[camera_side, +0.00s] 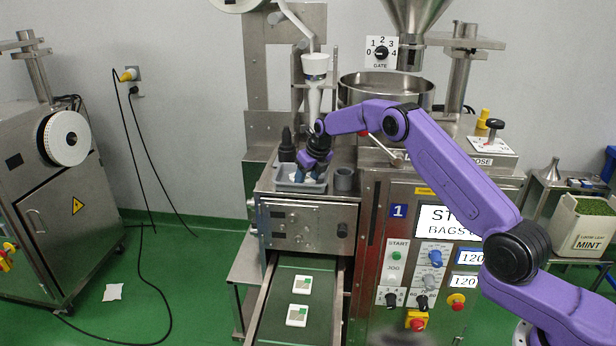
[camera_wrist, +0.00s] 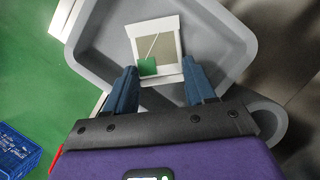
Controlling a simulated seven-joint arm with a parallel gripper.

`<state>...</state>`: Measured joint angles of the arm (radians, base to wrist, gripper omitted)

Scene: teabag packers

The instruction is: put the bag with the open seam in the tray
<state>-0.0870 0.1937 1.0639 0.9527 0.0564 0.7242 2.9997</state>
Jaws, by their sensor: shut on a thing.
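My gripper (camera_side: 310,172) is over the grey tray (camera_side: 284,187) on top of the packing machine. In the wrist view my gripper (camera_wrist: 159,72) has its two blue fingers on either side of a teabag (camera_wrist: 172,50) and is shut on it. The bag is white-edged with a grey-brown middle, a thin pale string and a green tag. It lies within the tray's outline (camera_wrist: 228,40); whether it touches the tray floor I cannot tell. Its seam cannot be made out. In the side view the fingers and tray wall mostly hide it.
Two bags, one (camera_side: 305,284) behind the other (camera_side: 297,315), lie on the green conveyor (camera_side: 274,322) below. A white scrap (camera_side: 112,291) lies on the floor.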

